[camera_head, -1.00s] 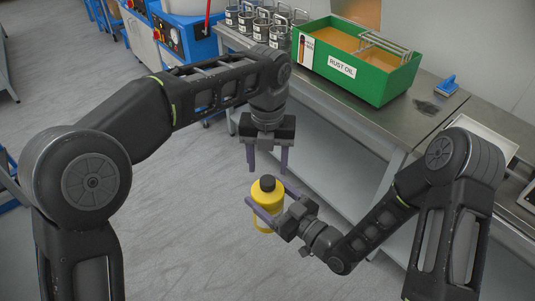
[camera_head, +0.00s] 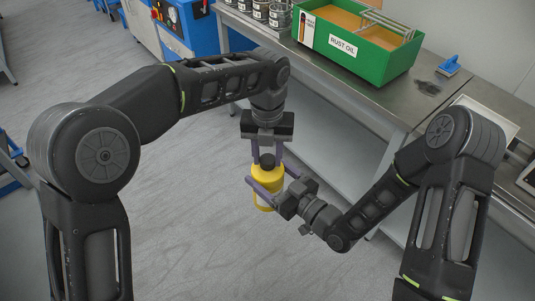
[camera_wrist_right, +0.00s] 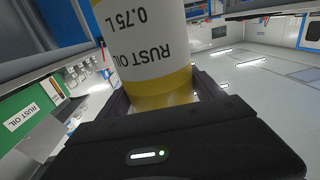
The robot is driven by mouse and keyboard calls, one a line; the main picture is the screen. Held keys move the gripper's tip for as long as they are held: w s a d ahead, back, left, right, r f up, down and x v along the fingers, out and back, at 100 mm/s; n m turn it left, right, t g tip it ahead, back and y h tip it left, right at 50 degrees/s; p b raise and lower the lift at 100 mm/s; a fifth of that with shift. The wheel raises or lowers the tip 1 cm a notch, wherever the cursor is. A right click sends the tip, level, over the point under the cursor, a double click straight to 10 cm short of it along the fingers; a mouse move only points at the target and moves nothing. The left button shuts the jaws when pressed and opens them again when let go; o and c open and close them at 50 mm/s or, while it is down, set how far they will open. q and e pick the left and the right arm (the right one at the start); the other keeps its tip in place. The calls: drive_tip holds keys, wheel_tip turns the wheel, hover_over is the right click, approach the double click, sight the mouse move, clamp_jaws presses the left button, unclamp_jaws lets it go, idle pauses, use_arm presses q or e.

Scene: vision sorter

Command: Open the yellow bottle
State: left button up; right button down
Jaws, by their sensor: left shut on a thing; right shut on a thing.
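The yellow bottle (camera_head: 266,180) with its black cap (camera_head: 267,161) is held upright in the air in front of me. My right gripper (camera_head: 266,190) is shut on the bottle's body from the side. In the right wrist view the bottle (camera_wrist_right: 158,60) fills the space between the fingers, with an upside-down "RUST OIL 0.75 L" label. My left gripper (camera_head: 267,156) points down from above and is shut on the black cap, its two purple fingers on either side of it. The cap sits on top of the bottle.
A metal workbench (camera_head: 400,104) runs along the right. On it stand a green "RUST OIL" tank (camera_head: 372,62), several metal cans (camera_head: 262,10) and a blue-handled brush (camera_head: 449,66). A blue machine (camera_head: 183,22) is at the back. Open floor lies below the bottle.

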use_arm(q)
clamp_jaws()
